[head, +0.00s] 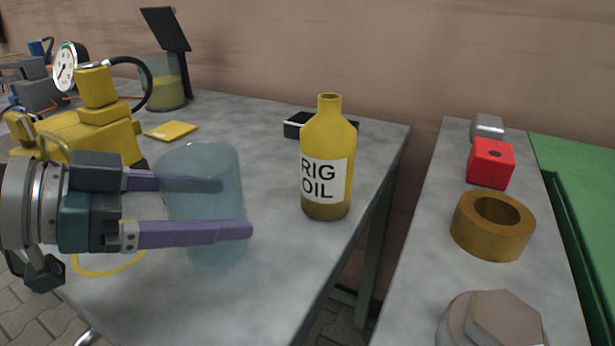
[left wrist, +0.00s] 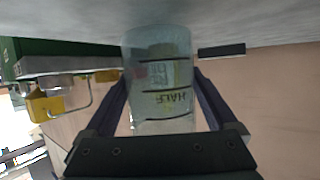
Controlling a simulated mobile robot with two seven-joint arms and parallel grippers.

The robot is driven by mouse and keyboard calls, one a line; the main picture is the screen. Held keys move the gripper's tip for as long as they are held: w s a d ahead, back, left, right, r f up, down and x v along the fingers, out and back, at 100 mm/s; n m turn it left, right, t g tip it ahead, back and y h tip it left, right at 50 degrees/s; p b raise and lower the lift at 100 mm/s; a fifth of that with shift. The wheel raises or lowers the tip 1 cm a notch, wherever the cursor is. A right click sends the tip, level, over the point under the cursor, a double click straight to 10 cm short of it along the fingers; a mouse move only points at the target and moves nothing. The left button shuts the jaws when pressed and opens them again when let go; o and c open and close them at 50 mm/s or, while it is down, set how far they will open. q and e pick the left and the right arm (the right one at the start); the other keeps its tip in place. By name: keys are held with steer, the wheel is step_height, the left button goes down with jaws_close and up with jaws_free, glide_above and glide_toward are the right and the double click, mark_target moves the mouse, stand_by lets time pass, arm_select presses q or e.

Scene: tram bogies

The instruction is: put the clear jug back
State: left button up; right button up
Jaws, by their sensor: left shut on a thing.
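The clear jug (head: 203,165) is a pale blue see-through vessel, upright between the fingers of my left gripper (head: 236,207), which is shut on it. It looks empty. In the left wrist view the jug (left wrist: 158,80) appears upside down, with dark lines and the word HALF, one finger on each side. I cannot tell whether its base touches the grey table (head: 285,265). A yellow ring outline (head: 110,263) is marked on the table to the left of the jug, partly hidden by my gripper. My right gripper is in neither view.
A yellow RIG OIL bottle (head: 328,150) stands right of the jug. Behind are a yellow pump with a gauge (head: 66,66), a vessel of yellow fluid (head: 165,92) and a yellow pad (head: 171,130). A gap separates a second bench with a brass ring (head: 468,232) and red block (head: 491,165).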

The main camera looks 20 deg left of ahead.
arm_select(q)
steer(key=shift+f, duration=0.6)
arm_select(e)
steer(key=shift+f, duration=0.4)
arm_select(q)
steer(key=shift+f, duration=0.1)
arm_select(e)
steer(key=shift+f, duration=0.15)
arm_select(q)
steer(key=shift+f+b, duration=0.15)
steer(key=shift+b, duration=0.15)
steer(key=o, duration=1.1)
steer(key=shift+c, duration=0.2)
